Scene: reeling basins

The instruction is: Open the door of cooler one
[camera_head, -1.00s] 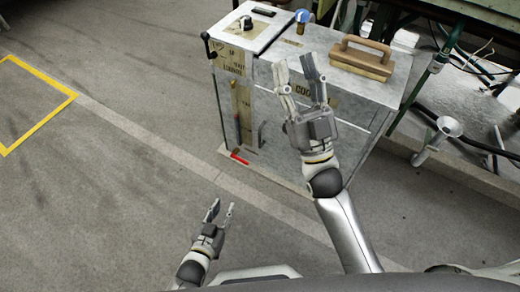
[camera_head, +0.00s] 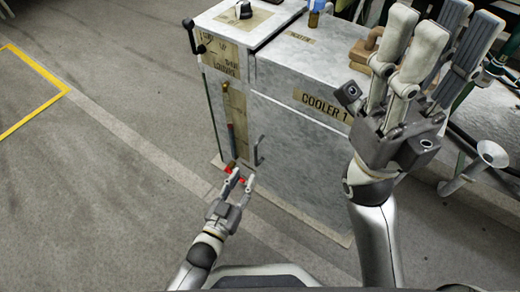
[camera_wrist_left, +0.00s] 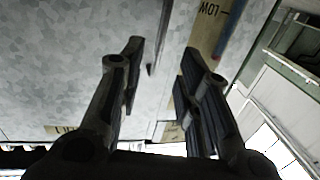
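Cooler one (camera_head: 310,160) is a grey metal cabinet labelled "COOLER 1" (camera_head: 321,104) in the head view. Its front door looks shut. A thin dark bar handle (camera_head: 258,150) stands upright near the door's left edge. My left gripper (camera_head: 239,177) is open and empty, just in front of and below the handle as seen there. In the left wrist view its two fingers (camera_wrist_left: 158,75) are apart, with a small dark bar, probably the handle (camera_wrist_left: 151,68), showing between them. My right gripper (camera_head: 433,35) is raised near the camera, open and empty, hiding part of the cooler's right side.
A narrower labelled unit (camera_head: 222,70) with a black lever (camera_head: 192,36) adjoins the cooler's left side. A wooden block (camera_head: 364,52) and a small bottle (camera_head: 315,15) stand on top. A metal funnel (camera_head: 490,153) is at the right. Floor at left is clear.

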